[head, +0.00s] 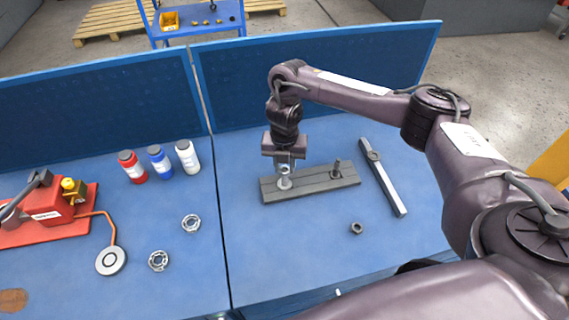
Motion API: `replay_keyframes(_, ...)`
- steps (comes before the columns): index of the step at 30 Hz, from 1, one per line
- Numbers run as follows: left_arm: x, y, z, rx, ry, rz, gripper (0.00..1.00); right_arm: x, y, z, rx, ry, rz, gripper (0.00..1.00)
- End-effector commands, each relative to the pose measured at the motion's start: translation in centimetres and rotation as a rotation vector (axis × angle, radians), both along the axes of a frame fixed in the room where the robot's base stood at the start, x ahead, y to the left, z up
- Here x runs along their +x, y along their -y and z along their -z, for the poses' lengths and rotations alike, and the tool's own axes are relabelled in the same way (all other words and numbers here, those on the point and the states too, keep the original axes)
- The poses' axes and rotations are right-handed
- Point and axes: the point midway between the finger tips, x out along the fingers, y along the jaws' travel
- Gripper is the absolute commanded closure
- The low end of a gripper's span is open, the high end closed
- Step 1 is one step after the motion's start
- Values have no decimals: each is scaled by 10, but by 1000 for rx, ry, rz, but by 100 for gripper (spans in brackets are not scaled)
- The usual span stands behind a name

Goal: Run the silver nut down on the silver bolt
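A dark grey base block (318,185) lies on the blue table right of the seam. The silver bolt (285,184) stands at its left end, with a wider round silver part low on the block. My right gripper (285,168) points down right over this bolt. Its fingers are close together around a small bright silver piece at the bolt's top. I cannot tell whether this is the silver nut or the bolt's end, nor whether the fingers grip it. A dark bolt (337,169) stands at the block's right end. My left gripper is not in view.
Left are two bearing-like rings, three bottles (160,161) and a red device (55,212) with an orange cable. Blue panels (315,80) close the back.

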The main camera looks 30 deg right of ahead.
Motion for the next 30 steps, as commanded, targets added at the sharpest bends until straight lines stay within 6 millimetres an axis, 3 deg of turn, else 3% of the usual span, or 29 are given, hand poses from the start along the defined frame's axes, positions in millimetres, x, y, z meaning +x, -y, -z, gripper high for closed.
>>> replay_keyframes(5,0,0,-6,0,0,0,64,-1,0,-2,0,-1,31,99)
replay_keyframes(13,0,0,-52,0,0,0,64,-3,-1,-7,-1,-6,450,99)
replay_keyframes(17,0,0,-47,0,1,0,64,-2,0,1,0,-4,674,99)
replay_keyframes(30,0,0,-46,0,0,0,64,-4,-1,1,0,-4,1407,99)
